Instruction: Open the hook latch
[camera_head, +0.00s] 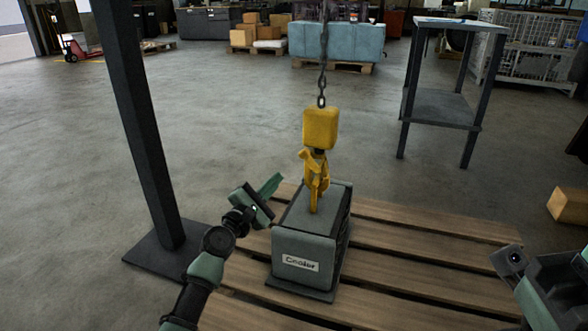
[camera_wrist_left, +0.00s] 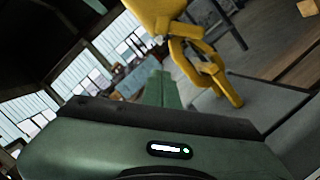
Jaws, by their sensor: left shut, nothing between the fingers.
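A yellow hook (camera_head: 315,180) hangs below a yellow hook block (camera_head: 321,129) on a chain, over a grey box labelled "Cooler" (camera_head: 305,246). A latch piece sits at the hook's upper left, but I cannot tell its exact position. My left gripper (camera_head: 270,186) is left of the hook, shut and empty, with a visible gap to it in the head view. In the left wrist view the gripper's fingers (camera_wrist_left: 165,88) point towards the hook (camera_wrist_left: 206,68), which is just to their right. My right arm shows at the lower right; its fingertips are not in view.
The cooler stands on a wooden pallet (camera_head: 420,240). A dark post (camera_head: 140,120) on a floor plate stands at left. A grey shelf table (camera_head: 445,107) is behind right, and a cardboard box (camera_head: 568,205) lies at the right edge.

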